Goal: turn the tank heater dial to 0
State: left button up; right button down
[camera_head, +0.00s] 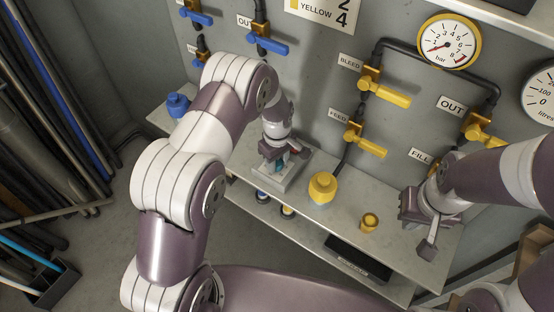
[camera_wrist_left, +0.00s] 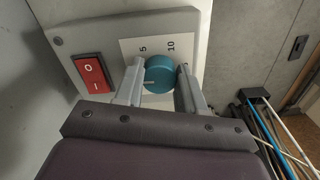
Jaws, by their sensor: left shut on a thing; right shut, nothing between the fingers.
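The tank heater dial (camera_wrist_left: 159,74) is a round teal knob with a white pointer line, set on a grey box with a white scale plate. The numbers 5 and 10 show on the plate; the 0 mark is not visible. The pointer lies to the left in the left wrist view. My left gripper (camera_wrist_left: 161,84) is shut on the dial, one finger on each side. In the head view, my left gripper (camera_head: 278,160) reaches down to the grey heater box (camera_head: 290,179) on the shelf. My right gripper (camera_head: 427,240) is shut and empty, above the shelf's right end.
A red rocker switch (camera_wrist_left: 92,72) sits beside the dial. Yellow valves (camera_head: 385,92) and a pressure gauge (camera_head: 449,42) are on the wall. A yellow container (camera_head: 322,187), a small yellow fitting (camera_head: 369,222) and a blue container (camera_head: 178,105) stand on the shelf.

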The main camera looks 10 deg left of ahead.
aim_at(278, 162)
dwell(0.4)
pick_arm(q)
jog(key=o, duration=1.1)
jog(key=shift+c, duration=0.2)
notch_tip(278, 162, up, 13)
jog(key=shift+f+b, duration=0.15)
jog(key=shift+b, duration=0.25)
